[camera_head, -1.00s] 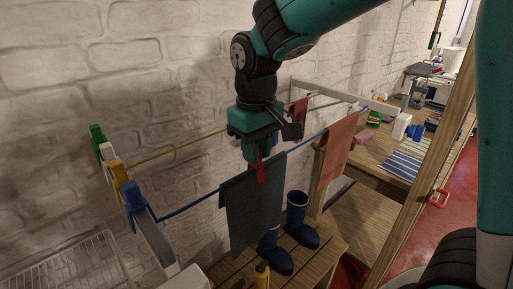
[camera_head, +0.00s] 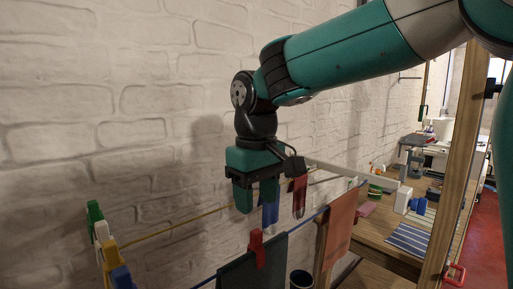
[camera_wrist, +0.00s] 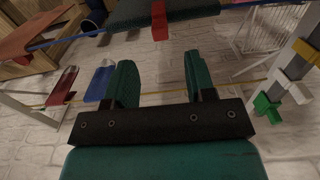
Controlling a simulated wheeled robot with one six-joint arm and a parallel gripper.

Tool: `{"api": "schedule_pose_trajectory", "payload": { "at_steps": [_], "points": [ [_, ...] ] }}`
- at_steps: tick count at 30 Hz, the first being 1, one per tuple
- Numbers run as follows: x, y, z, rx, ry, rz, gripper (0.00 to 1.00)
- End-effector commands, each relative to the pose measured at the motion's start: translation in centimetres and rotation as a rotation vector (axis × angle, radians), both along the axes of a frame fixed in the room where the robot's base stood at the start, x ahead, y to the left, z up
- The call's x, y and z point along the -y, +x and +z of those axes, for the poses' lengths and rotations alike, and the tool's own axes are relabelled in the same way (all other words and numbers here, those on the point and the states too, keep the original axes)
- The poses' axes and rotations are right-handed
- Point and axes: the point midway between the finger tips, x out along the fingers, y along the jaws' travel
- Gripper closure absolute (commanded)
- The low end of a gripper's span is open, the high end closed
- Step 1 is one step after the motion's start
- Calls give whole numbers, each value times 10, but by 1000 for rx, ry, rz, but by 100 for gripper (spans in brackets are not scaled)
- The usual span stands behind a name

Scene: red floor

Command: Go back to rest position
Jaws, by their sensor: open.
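My gripper (camera_head: 256,196) hangs jaws-down at the end of my raised teal arm, near the brick wall. In the wrist view its two teal fingers (camera_wrist: 158,78) are apart with nothing between them. A red clothespin (camera_head: 257,248) stands on the dark grey cloth (camera_head: 270,273) over the blue line, below my gripper and apart from it. In the wrist view the clothespin (camera_wrist: 159,21) sits at the edge of the cloth (camera_wrist: 180,8), beyond the fingertips. The lower part of the cloth is out of frame.
An orange cloth (camera_head: 338,228) hangs to the right on the blue line. A dark red cloth (camera_head: 300,196) and a blue item (camera_head: 270,208) are behind my gripper. Green, white, yellow and blue clothespins (camera_head: 105,245) stand at left. A wooden post (camera_head: 460,170) rises at right.

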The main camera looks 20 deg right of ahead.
Motion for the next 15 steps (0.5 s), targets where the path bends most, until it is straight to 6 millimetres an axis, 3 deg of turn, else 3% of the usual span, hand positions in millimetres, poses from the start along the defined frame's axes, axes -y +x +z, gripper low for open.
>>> {"api": "schedule_pose_trajectory", "payload": {
  "at_steps": [9,15],
  "points": [
    [0,0,75,4,1,0,50],
    [0,0,98,0,0,0,50]
  ]
}}
